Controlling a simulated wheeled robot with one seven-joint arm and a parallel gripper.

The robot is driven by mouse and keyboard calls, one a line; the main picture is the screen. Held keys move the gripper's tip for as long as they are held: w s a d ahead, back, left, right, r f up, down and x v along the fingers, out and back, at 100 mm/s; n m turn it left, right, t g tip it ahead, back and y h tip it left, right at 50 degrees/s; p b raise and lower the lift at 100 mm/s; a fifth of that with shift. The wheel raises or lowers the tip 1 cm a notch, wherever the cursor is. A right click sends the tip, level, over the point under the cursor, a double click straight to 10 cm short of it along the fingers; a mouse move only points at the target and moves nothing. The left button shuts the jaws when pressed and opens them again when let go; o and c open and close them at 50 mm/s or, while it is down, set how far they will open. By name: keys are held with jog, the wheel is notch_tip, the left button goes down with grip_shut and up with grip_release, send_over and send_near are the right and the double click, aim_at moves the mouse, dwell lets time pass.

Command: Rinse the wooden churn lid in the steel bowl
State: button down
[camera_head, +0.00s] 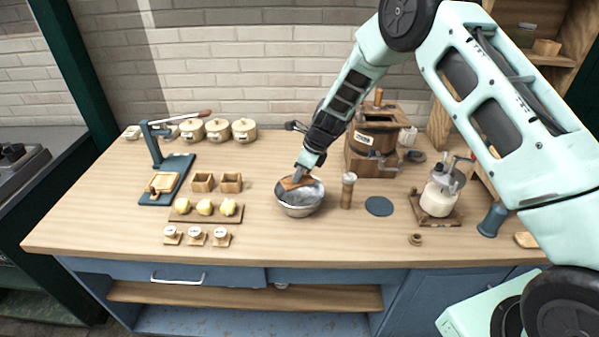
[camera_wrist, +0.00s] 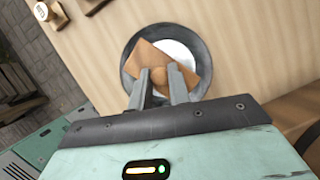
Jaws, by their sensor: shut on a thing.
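My gripper (camera_head: 303,172) is over the steel bowl (camera_head: 299,211) near the middle of the table. It is shut on the wooden churn lid (camera_head: 291,184), a flat brown piece tilted at the bowl's mouth. In the wrist view the lid (camera_wrist: 150,60) lies between and beyond the fingertips (camera_wrist: 166,78), inside the outline of the bowl (camera_wrist: 133,93). A pale surface shows in the bowl beside the lid. I cannot tell whether the lid touches the bowl. The wooden churn (camera_head: 371,150) stands behind and to the right of the bowl, its top open.
A wooden cylinder (camera_head: 347,190) stands close to the bowl's right side, with a blue-grey disc (camera_head: 379,206) beyond it. A white jar with a crank (camera_head: 438,198) is farther right. A board with yellow lumps (camera_head: 205,208) and a press (camera_head: 165,175) are left. The table front is mostly clear.

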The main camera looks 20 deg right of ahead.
notch_tip(320, 180, up, 4)
jog(key=p, duration=0.3)
jog(key=shift+r, duration=0.1)
dwell(0.3)
dwell(0.3)
